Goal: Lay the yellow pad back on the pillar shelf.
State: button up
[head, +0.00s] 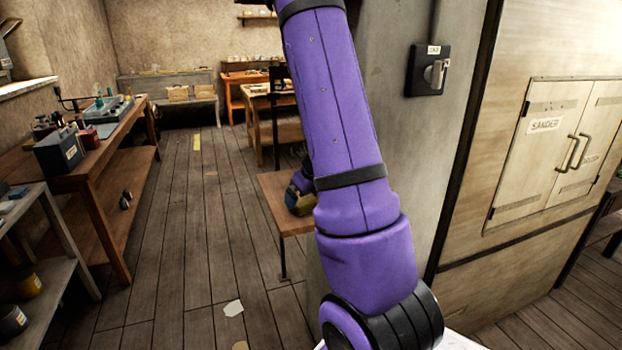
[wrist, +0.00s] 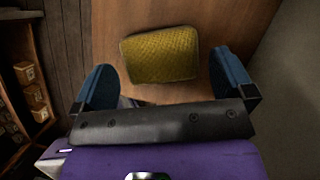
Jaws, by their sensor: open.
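The yellow pad (wrist: 160,55) has a textured top and lies over the brown wooden pillar shelf (wrist: 225,20) in the wrist view. It appears to rest flat on the shelf. My gripper (wrist: 160,62) is open, with one blue finger on each side of the pad. A gap shows between the pad and each finger. In the head view, my gripper (head: 300,186) is low over the shelf (head: 270,190), mostly behind my purple arm. A bit of the yellow pad (head: 298,203) shows below it.
The grey pillar (head: 385,150) stands right beside the shelf, with a black switch box (head: 428,69) on it. A workbench (head: 110,150) with tools runs along the left. Wooden tables (head: 270,105) stand behind the shelf. The plank floor (head: 190,240) between is mostly clear.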

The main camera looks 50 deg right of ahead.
jog(key=d+v, duration=0.1)
jog(key=v, duration=0.8)
jog(key=a+r+n+y, duration=0.2)
jog(key=a+r+n, duration=0.3)
jog(key=a+n, duration=0.35)
jog(key=a+r+n+y, duration=0.1)
jog(key=a+r+n, duration=0.5)
jog(key=a+n, duration=0.3)
jog(key=s+a+r+n+h, duration=0.1)
jog(key=s+a+r+n, duration=0.2)
jog(key=s+a+n, duration=0.3)
jog(key=s+a+r+n+h, duration=0.1)
jog(key=s+a+r+n, duration=0.2)
jog(key=s+a+n, duration=0.4)
jog(key=s+n, duration=0.1)
jog(key=n, duration=0.6)
jog(key=shift+a+r+t, duration=0.3)
jog(key=shift+s, duration=0.1)
jog(key=shift+c, duration=0.5)
